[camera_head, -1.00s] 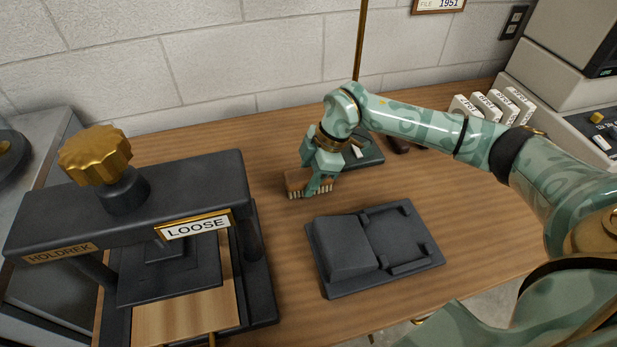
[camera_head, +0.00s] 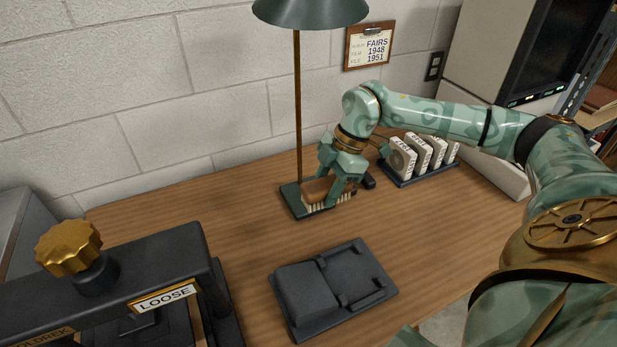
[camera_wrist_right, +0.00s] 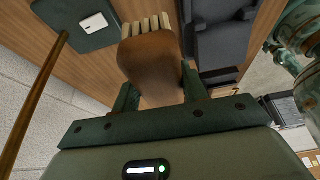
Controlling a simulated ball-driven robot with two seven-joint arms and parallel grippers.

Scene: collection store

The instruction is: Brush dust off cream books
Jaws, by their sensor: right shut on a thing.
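My right gripper (camera_head: 338,190) is shut on a brush (camera_head: 318,188) with a brown wooden body and cream bristles. In the head view the brush is in front of part of the lamp base, and I cannot tell if its bristles touch anything. The right wrist view also shows the brush (camera_wrist_right: 150,60) between the fingers. Several cream, labelled, book-like items (camera_head: 403,158) stand upright in a dark rack (camera_head: 422,174), behind and to the right of the gripper, apart from the brush. Dust on them cannot be made out. My left gripper is not in view.
A lamp with a thin brass pole (camera_head: 298,110) and a dark green base (camera_head: 290,199) stands by the wall. A dark cradle (camera_head: 340,285) lies empty in front. A black press (camera_head: 130,260) marked LOOSE is at left. Bare wooden table lies between them.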

